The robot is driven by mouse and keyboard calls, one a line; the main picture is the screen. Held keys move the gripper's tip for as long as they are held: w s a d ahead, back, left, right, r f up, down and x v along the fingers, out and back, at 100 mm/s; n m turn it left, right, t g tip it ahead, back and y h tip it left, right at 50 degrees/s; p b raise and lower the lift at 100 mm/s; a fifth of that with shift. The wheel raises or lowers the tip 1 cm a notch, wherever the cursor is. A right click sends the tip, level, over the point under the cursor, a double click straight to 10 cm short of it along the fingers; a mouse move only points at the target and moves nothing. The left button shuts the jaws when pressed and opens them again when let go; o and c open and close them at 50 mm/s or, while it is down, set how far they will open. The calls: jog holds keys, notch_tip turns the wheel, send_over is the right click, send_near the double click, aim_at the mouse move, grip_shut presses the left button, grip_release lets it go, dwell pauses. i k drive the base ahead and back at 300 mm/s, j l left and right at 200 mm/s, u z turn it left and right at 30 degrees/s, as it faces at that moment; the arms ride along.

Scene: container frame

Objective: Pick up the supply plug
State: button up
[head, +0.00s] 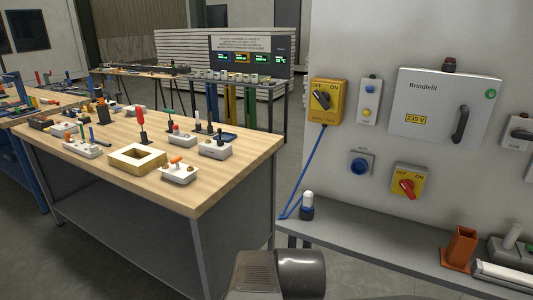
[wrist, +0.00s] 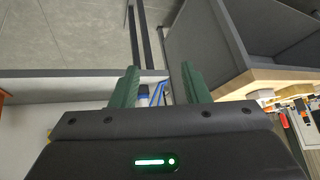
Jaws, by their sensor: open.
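The supply plug (head: 307,206) is a small dark blue piece with a white top. It stands upright at the left end of the grey shelf below the wall panel. A blue cable (head: 311,165) runs from beside it up to the yellow ON/OFF box (head: 326,101). In the wrist view my gripper (wrist: 160,75) is open, with two green fingers spread apart. A small blue and white piece, apparently the plug (wrist: 143,93), shows beyond the gripper body near the left finger, beside the blue cable (wrist: 157,95). I see no contact; the gripper body hides part of this area.
The shelf (head: 390,258) also holds an orange-brown holder (head: 460,247) and grey parts at the right. A wooden workbench (head: 235,160) with several switches and tools stands to the left. A floor gap separates bench and shelf. The grey panel (head: 365,215) rises behind the shelf.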

aim_at(308, 205)
jog(key=i+j+z, duration=0.25)
jog(key=i, duration=0.2)
jog(key=i+j+z, duration=0.25)
jog(key=i, duration=0.2)
